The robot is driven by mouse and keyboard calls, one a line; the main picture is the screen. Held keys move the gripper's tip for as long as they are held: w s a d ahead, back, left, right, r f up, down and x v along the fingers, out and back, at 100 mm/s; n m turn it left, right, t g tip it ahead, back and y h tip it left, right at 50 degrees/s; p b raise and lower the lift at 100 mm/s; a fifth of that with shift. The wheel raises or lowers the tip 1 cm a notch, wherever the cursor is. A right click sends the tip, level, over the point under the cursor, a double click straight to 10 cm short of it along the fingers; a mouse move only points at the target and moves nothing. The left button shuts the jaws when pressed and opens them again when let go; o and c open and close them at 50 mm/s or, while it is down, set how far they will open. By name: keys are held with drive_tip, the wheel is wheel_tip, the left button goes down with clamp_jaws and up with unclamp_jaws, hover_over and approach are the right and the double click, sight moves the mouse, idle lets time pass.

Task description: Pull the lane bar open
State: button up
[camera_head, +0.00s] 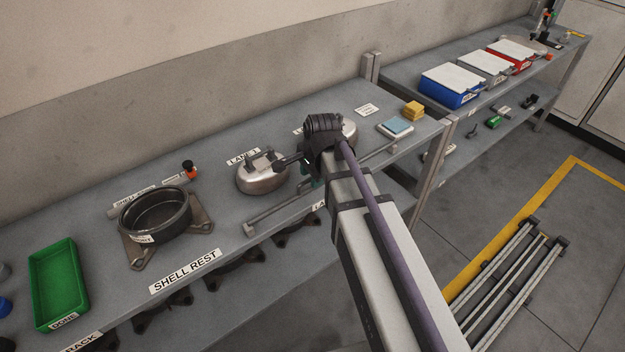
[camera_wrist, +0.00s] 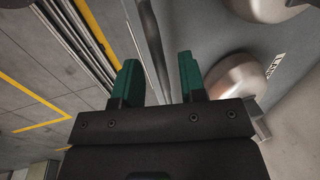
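The lane bar (camera_head: 295,205) is a thin grey bar along the front of the lanes on the bench, with a block at its left end. My arm hides part of it. In the wrist view, the dark lane bar (camera_wrist: 152,45) runs lengthwise and appears between my fingers; I cannot tell how deep it sits between them. My gripper (camera_wrist: 158,82) has two green fingers, spread apart with nothing clamped. In the head view, my gripper (camera_head: 305,182) is mostly hidden by my wrist. A metal shell (camera_head: 262,176) sits behind the bar at the LANE 1 label (camera_head: 243,157).
A second shell (camera_head: 348,130) stands partly behind my wrist. A dark round pot (camera_head: 156,212) on a bracket and a green tray (camera_head: 58,283) stand left. Metal rails (camera_head: 510,270) lie on the floor in front.

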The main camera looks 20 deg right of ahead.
drive_tip(key=shift+c, duration=0.3)
clamp_jaws()
drive_tip(key=shift+r, duration=0.15)
